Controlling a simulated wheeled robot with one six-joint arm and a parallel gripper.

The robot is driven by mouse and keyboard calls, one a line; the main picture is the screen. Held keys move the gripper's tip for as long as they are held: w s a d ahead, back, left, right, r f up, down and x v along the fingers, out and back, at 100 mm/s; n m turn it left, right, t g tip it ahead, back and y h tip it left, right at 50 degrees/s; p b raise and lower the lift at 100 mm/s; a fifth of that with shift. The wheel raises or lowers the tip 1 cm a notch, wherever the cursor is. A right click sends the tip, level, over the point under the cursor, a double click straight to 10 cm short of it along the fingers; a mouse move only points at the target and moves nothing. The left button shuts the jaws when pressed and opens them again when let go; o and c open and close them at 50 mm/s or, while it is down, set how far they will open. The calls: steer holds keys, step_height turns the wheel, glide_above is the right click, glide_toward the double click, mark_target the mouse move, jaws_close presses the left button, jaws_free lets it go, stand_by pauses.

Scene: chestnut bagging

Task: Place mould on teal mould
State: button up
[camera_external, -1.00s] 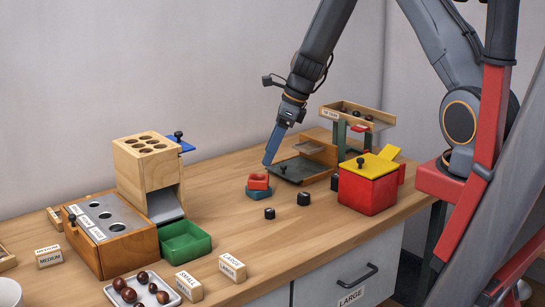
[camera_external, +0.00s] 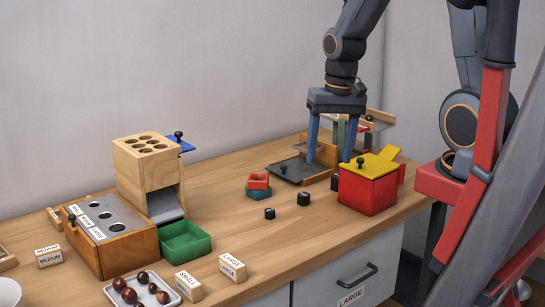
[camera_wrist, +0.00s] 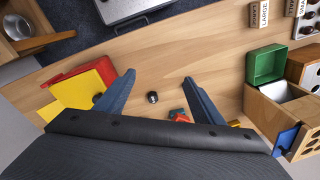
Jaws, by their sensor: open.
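A small red mould (camera_external: 258,181) sits on the teal mould (camera_external: 259,194) in the middle of the table. The red one looks slightly askew on top. My gripper (camera_external: 330,160) is open and empty, above the table to the right of the stack, between the dark tray and the red box. Its spread fingers (camera_wrist: 160,79) also show in the wrist view.
A red box with a yellow lid (camera_external: 368,186) stands close to my right finger. A dark tray (camera_external: 297,170) lies behind. Two small black pieces (camera_external: 303,198) lie in front. A green bin (camera_external: 186,242) and wooden block (camera_external: 147,165) stand left.

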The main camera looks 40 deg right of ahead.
steer(key=s+n, duration=0.5)
steer(key=shift+d+h, duration=0.15)
steer(key=shift+h, duration=0.25)
stand_by(0.8)
